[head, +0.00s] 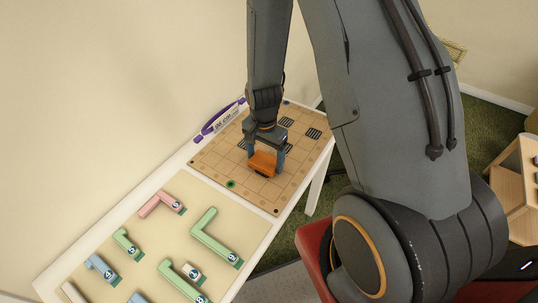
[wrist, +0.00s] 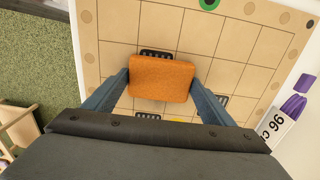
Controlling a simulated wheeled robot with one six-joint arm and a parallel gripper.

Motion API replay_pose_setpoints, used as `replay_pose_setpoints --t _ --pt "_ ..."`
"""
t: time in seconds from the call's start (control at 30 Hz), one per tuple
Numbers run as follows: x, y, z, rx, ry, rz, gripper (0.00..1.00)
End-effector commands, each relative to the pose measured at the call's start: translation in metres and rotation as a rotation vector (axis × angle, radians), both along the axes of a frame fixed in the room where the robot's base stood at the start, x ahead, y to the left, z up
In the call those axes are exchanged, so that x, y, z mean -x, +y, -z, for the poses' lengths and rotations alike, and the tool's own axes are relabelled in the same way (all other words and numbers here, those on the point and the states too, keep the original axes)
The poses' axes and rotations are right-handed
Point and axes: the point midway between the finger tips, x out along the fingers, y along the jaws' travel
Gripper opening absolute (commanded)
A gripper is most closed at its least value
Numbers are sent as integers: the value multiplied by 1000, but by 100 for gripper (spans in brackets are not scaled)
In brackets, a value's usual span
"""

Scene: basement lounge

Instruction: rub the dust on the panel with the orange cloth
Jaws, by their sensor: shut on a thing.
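The orange cloth (head: 262,164) is a small block-like pad between the fingers of my gripper (head: 267,148). In the wrist view the cloth (wrist: 161,79) is gripped from both sides by the blue-grey fingers. The panel (head: 211,160) is a tan board with grid lines and round spots along its border, lying on a white table. The cloth is over the middle of the panel, on it or just above; I cannot tell which. Dark striped patches (head: 313,133) lie on several cells; some show beside the cloth in the wrist view (wrist: 157,54). I cannot clearly make out dust.
A green ring (head: 231,184) is at the panel's near-left edge. A purple item with a white label (head: 227,118) lies along the wall side. Several pink, green and blue L-shaped pieces (head: 217,237) lie on the near board. A red seat (head: 316,262) stands beside the table.

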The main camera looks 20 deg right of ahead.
Motion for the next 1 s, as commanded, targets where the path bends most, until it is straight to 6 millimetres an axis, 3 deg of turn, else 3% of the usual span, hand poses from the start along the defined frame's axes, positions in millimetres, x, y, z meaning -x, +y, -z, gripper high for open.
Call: replay_pose_setpoints --t 0.13,0.2,0.7,1.0 --pt "2 4 -6 0 1 4 45" --pt "1 3 -27 0 -2 5 45" --pt "2 3 -71 0 0 5 45" --pt "2 3 -84 0 1 3 45"
